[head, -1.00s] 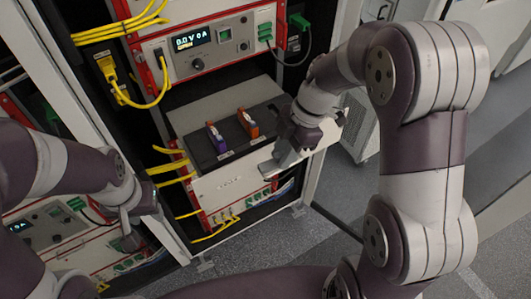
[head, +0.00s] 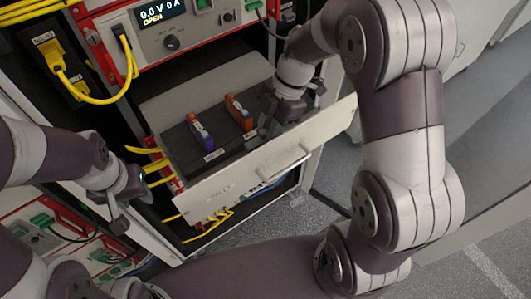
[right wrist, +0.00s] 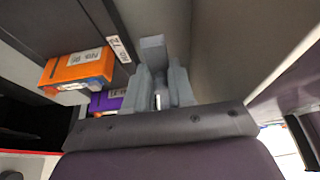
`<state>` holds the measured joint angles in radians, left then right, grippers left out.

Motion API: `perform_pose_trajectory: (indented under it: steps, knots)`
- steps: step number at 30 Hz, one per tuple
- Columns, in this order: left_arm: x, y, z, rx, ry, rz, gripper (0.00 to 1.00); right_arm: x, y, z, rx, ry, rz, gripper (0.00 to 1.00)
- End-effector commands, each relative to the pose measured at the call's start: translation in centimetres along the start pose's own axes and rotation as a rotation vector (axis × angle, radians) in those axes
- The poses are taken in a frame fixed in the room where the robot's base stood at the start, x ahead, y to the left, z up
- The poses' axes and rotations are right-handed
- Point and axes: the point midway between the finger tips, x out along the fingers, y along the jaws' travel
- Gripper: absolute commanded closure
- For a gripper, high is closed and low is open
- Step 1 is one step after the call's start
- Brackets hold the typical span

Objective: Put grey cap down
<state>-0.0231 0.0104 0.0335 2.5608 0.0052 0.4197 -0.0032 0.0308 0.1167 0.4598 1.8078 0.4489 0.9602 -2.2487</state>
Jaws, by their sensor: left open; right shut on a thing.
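My right gripper (head: 264,126) is over the open drawer (head: 250,182), behind its front panel and right of the orange cell. In the right wrist view its fingers (right wrist: 161,88) are shut on a small grey piece, apparently the grey cap (right wrist: 152,46), which sticks out past the fingertips. Whether the cap touches the dark tray floor, I cannot tell. In the head view the cap is mostly hidden by the gripper. My left gripper (head: 120,210) is open and empty at the lower left, in front of the rack.
An orange cell (head: 239,113) and a purple cell (head: 200,133) stand in the tray with labels beside them. The drawer handle (head: 278,163) juts from the front panel. Yellow cables (head: 155,165) run left of the drawer. A red-framed instrument (head: 180,35) sits above.

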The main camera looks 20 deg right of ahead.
Motion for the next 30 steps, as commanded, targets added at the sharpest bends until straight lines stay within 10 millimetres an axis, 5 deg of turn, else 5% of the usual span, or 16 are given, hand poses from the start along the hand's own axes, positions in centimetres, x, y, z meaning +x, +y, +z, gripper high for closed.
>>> perform_pose_trajectory:
  steps: [5,10,21,22,23,30]
  knots:
    - [2.5,0.0,0.2,0.000,0.001,0.000,0.57,3.4,0.0,1.4,0.001,0.000,0.000,1.00]
    - [1.0,0.0,0.1,0.000,0.002,0.000,0.57,5.0,0.0,2.1,0.001,0.001,-0.001,1.00]
    - [1.7,0.0,0.2,0.000,0.001,0.000,0.57,5.8,0.0,2.4,0.000,0.000,0.001,1.00]
    - [1.6,0.0,0.1,0.000,0.001,0.000,0.57,5.7,0.0,2.4,0.000,0.000,0.001,0.70]
    - [1.5,0.0,0.1,0.000,0.001,0.000,0.57,5.6,0.0,2.3,0.000,0.000,0.001,0.66]
    - [1.4,0.0,0.1,0.000,0.001,0.000,0.57,5.6,0.0,2.3,0.000,0.000,0.001,0.66]
